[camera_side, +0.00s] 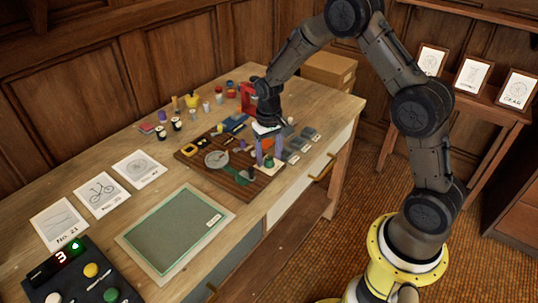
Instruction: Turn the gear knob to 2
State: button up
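A dark control panel (82,281) sits at the table's lower left corner, partly cut off by the frame. My gripper (268,156) points down over the dark wooden board (238,185), far from the panel. Its two purplish fingers look apart. A small green part on a pale base lies just below them; contact is unclear.
A green drafting mat (178,228) and drawing cards (102,193) lie between the panel and the board. Small pots and a yellow cup (193,101) stand behind the board. Grey blocks (299,144) sit right of my gripper. Framed cards (472,76) stand on a side table.

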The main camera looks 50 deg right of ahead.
aim_at(269, 158)
jog(key=shift+r, duration=0.1)
notch_tip(269, 158, up, 14)
dwell(0.6)
